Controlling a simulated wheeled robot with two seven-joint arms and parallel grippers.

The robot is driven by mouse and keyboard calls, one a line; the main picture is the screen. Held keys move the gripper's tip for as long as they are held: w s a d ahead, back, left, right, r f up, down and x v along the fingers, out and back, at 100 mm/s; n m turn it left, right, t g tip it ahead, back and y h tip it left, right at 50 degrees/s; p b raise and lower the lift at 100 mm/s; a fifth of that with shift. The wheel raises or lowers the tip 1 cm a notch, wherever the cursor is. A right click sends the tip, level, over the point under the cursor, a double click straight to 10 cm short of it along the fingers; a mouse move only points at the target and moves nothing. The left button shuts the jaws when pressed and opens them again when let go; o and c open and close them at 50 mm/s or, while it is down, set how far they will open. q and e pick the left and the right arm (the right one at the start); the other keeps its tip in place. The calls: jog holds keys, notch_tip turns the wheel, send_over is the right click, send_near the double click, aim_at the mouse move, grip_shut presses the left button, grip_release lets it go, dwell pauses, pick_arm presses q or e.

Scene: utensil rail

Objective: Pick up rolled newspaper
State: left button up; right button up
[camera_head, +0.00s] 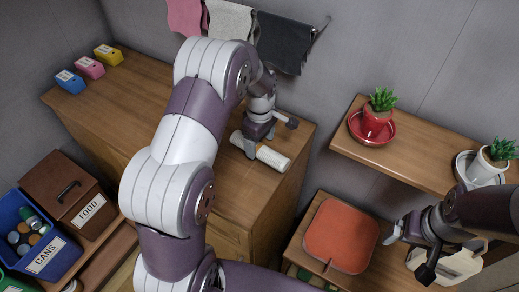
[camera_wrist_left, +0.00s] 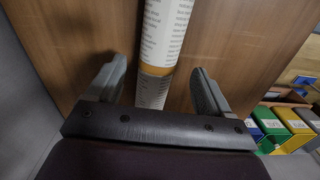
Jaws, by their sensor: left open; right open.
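The rolled newspaper (camera_head: 268,154) lies on the wooden cabinet top near its right end. It is a pale printed roll with a tan band. In the left wrist view the roll (camera_wrist_left: 165,35) runs between the two fingers, with a visible gap on each side. My left gripper (camera_head: 256,147) is open, right at the roll, with its fingers on either side of it. The left gripper (camera_wrist_left: 155,88) also shows in the wrist view. My right gripper (camera_head: 410,255) is open and empty at the lower right, far from the roll, in front of a pale object.
Small blue, pink and yellow boxes (camera_head: 90,65) stand at the cabinet's far left. Cloths (camera_head: 282,42) hang from a rail behind. A shelf (camera_head: 420,165) with potted plants is at right, above an orange cushion (camera_head: 340,236). Bins (camera_head: 45,255) stand lower left.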

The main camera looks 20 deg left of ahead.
aim_at(261, 147)
pick_arm(q)
notch_tip(261, 147, down, 3)
jog(key=shift+r, duration=0.1)
jog(key=shift+w+d+f, duration=0.1)
jog(key=shift+w+f, duration=0.05)
jog(key=shift+f, duration=0.15)
jog(key=shift+r, duration=0.1)
jog(key=c, duration=1.2)
